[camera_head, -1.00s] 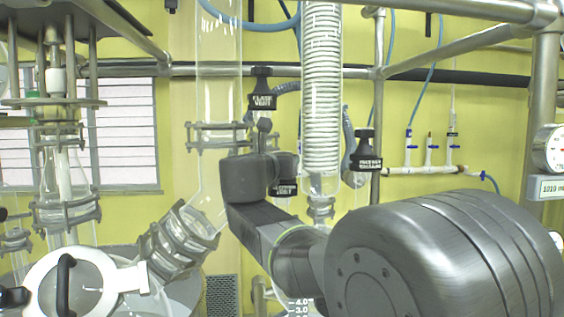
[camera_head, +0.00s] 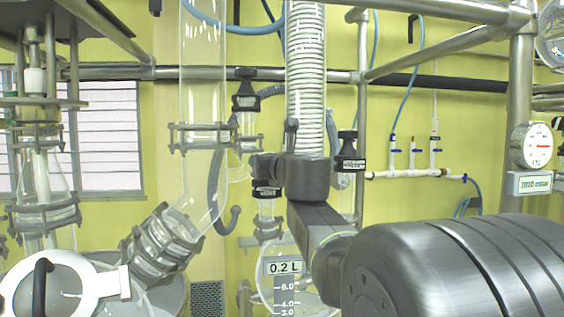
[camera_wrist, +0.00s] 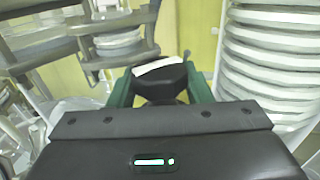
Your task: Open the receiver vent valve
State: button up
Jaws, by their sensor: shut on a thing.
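A black valve knob (camera_head: 265,188) with a white-lettered label, likely the receiver vent valve, sits low in the middle of the head view, left of the coiled condenser. The lettering is too small to read surely. My gripper (camera_head: 272,167) is at this knob, partly hidden behind my wrist. In the wrist view, the green fingers of my gripper (camera_wrist: 160,92) stand on both sides of a black knob (camera_wrist: 158,84) with a white band on top, and are shut on it. The valve body below the knob is hidden there.
Another black labelled valve (camera_head: 246,103) stands above and left, and a third (camera_head: 350,165) to the right. The glass coil condenser (camera_head: 306,80) is close behind my wrist. Clamped glass joints (camera_head: 163,240) lie left. A gauge (camera_head: 537,145) and metal frame stand right.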

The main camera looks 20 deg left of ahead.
jog(key=shift+n+g+y, duration=0.6)
jog(key=shift+g, duration=0.1)
jog(key=o, duration=0.7)
jog(key=b+v, duration=0.1)
jog(key=v, duration=1.3)
jog(key=shift+w+b, duration=0.15)
jog(key=shift+b, duration=0.25)
